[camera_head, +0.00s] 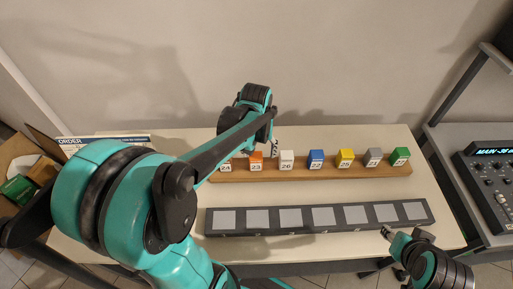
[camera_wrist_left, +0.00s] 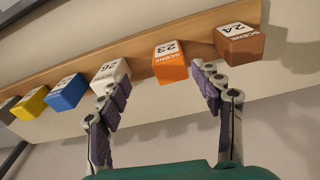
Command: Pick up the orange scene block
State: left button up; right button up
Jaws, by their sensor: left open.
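The orange scene block (camera_head: 256,161), numbered 23, stands on the wooden shelf strip (camera_head: 330,171) between a brown block and a white block. In the left wrist view the orange block (camera_wrist_left: 170,65) shows just beyond the fingertips, between them but nearer the right finger. My left gripper (camera_wrist_left: 158,84) is open and empty, its fingers spread apart. In the head view my left arm hides most of that gripper, above the orange block. My right gripper (camera_head: 388,233) is at the lower right, near the table's front edge, and its jaw opening is too small to judge.
The brown block 24 (camera_wrist_left: 240,43) and white block 26 (camera_wrist_left: 111,74) flank the orange one closely. Blue (camera_head: 316,159), yellow (camera_head: 345,158), grey (camera_head: 373,157) and green (camera_head: 400,157) blocks continue rightward. A dark rail with pale squares (camera_head: 320,231) lies in front. A mixer console (camera_head: 489,185) stands at right.

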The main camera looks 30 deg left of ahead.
aim_at(256, 155)
pick_arm(q)
jog(key=shift+w+a+r+n+g+p, duration=0.1)
jog(key=shift+w+a+n+g+p, duration=0.15)
jog(key=shift+a+p, duration=0.2)
jog(key=shift+w+a+r+n+g+p, duration=0.15)
jog(key=shift+w+a+p, duration=0.15)
jog(key=shift+a, duration=0.25)
jog(key=shift+w+a+f, duration=0.15)
jog(key=shift+f, duration=0.2)
notch_tip(256, 155, down, 8)
jog(key=shift+r+b, duration=0.1)
jog(key=shift+b, duration=1.1)
jog(key=shift+d, duration=0.2)
jog(key=c, duration=1.3)
pick_arm(e)
jog(key=shift+s+r, duration=0.15)
